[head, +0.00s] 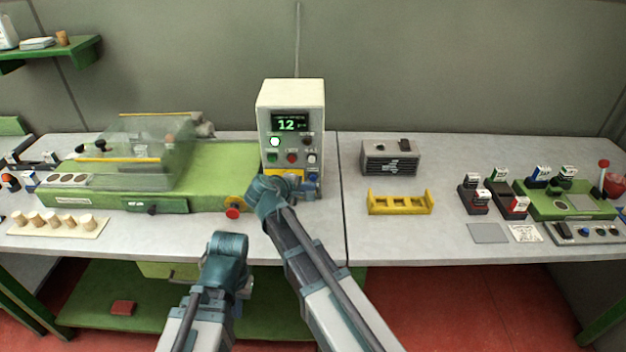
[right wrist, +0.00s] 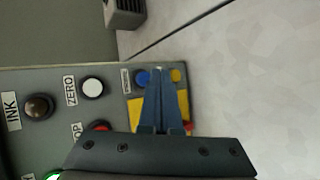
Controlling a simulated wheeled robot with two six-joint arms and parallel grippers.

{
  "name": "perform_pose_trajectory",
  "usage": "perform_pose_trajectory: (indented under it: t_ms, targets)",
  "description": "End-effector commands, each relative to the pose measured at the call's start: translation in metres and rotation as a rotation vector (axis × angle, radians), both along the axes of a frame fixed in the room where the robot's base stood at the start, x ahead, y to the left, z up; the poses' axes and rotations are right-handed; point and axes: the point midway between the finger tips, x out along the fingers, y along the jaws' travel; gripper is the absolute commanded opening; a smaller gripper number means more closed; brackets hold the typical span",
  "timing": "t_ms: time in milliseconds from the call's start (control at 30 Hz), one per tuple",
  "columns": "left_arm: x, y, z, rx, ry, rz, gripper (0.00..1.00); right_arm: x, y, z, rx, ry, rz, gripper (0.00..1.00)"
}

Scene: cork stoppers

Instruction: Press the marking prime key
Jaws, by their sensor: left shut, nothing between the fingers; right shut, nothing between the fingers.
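The control box (head: 291,100) stands at the middle back with a lit display reading 12. Its face carries labelled keys. A blue key (head: 312,177) sits low on its right side; it also shows in the right wrist view (right wrist: 142,77) beside a small label I cannot read. My right gripper (head: 296,184) is shut and empty in front of the box's lower face. In the right wrist view its fingertips (right wrist: 161,72) overlap the blue key's edge; I cannot tell whether they touch. My left gripper (head: 242,288) is shut at the bench's front, its fingertips mostly hidden.
The white key marked ZERO (right wrist: 92,87), the black key marked INK (right wrist: 38,106) and a red key (right wrist: 100,126) lie close by. A green machine (head: 225,160) with a clear cover stands left. A yellow rack (head: 400,209) stands right, with clear bench around it.

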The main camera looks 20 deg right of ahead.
Motion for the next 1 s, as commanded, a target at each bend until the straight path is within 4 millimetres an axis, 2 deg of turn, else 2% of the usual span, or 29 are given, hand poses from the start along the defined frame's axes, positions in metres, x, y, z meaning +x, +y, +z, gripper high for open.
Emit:
perform_pose_trajectory:
  t_ms: [500,1000]
  targets:
    - [0.0,0.0,0.0,0.0,0.0,0.0,0.0,-0.044,0.012,0.0,-0.001,0.001,0.001,0.0]
    - [0.0,0.0,0.0,0.0,0.0,0.0,0.0,-0.044,0.012,0.0,0.0,0.0,0.0,0.0]
